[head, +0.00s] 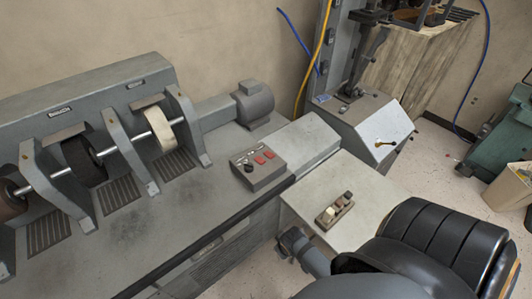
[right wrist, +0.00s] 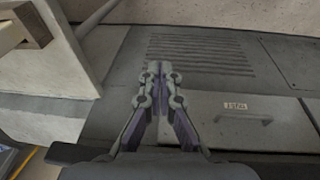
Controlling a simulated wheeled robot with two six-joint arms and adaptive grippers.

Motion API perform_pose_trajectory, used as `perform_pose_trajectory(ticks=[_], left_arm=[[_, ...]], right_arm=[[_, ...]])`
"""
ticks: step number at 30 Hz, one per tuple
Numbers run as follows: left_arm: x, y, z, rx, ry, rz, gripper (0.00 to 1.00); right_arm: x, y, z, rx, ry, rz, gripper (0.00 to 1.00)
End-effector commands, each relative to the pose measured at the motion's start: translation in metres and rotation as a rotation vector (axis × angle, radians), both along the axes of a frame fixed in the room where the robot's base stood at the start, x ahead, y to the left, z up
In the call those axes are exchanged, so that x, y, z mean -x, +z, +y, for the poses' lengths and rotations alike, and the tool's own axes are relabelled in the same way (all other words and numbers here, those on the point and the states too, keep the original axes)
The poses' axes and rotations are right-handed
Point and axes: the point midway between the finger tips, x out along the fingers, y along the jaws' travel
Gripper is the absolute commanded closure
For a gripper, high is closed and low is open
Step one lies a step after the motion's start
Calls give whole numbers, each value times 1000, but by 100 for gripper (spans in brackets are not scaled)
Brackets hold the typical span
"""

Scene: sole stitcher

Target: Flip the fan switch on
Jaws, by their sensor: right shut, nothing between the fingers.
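A grey control box (head: 259,168) with two red buttons, a dark knob and small switches sits on the grey machine's top. A smaller box (head: 335,210) with pale and dark switches sits on the light side table. No readable label tells which one is the fan switch, and the switch positions are too small to tell. My right gripper (right wrist: 160,75) is shut and empty in the right wrist view, in front of a grey panel with a slotted vent (right wrist: 200,53). Neither box shows clearly in that view. My left gripper is not in view.
The grey machine (head: 130,235) carries wheels on a shaft and a motor (head: 252,103). A grey stitcher (head: 362,120) with a sloped front stands behind the side table (head: 365,225). A labelled drawer-like panel (right wrist: 225,120) is right of my gripper.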

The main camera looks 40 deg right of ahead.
Motion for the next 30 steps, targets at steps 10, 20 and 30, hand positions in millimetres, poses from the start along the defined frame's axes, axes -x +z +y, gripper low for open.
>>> perform_pose_trajectory(ticks=[10,20,30], left_arm=[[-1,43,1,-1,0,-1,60],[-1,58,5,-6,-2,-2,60],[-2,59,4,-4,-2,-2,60]], right_arm=[[-25,172,3,26,-6,-101,100],[-99,233,-53,112,-109,-498,100],[-165,240,-104,-2,-23,-870,100]])
